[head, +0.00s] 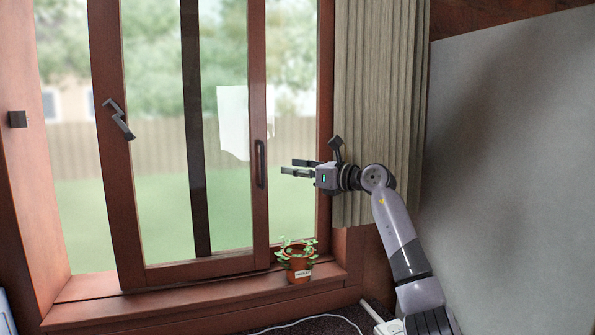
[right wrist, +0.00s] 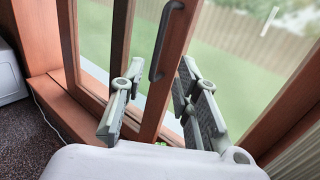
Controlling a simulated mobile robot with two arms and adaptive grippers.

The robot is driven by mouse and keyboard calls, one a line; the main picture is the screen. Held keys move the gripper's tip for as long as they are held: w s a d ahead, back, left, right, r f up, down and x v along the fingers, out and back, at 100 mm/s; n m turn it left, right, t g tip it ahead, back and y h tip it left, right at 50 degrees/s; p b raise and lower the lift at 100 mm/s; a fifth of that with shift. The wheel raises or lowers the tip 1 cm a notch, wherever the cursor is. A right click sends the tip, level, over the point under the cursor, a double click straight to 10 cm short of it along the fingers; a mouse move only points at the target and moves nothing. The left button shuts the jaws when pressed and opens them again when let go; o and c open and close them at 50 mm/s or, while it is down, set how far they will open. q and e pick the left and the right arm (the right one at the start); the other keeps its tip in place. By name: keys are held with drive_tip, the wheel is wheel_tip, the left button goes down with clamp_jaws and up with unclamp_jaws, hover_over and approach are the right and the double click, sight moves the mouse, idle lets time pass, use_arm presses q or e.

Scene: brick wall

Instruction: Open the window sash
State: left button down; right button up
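The window sash (head: 119,215) has a brown wooden frame with large glass panes. A dark upright pull handle (head: 260,163) is on its right stile; it also shows in the right wrist view (right wrist: 158,45). A dark crooked latch handle (head: 119,118) is on the left stile. My right gripper (head: 282,167) is open and empty, just right of the pull handle at about its height. In the right wrist view its fingers (right wrist: 160,72) are spread, with the stile and handle showing between them. I cannot tell whether they touch. My left gripper is not in view.
A potted plant (head: 298,262) stands on the sill (head: 210,292) below my right gripper. A pleated curtain (head: 372,95) hangs at the right, behind my right arm. A grey panel (head: 510,150) is further right. A cable (head: 320,321) lies on the floor. A dark block (head: 17,119) is on the left frame.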

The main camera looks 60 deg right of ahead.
drive_tip(key=shift+s, duration=0.25)
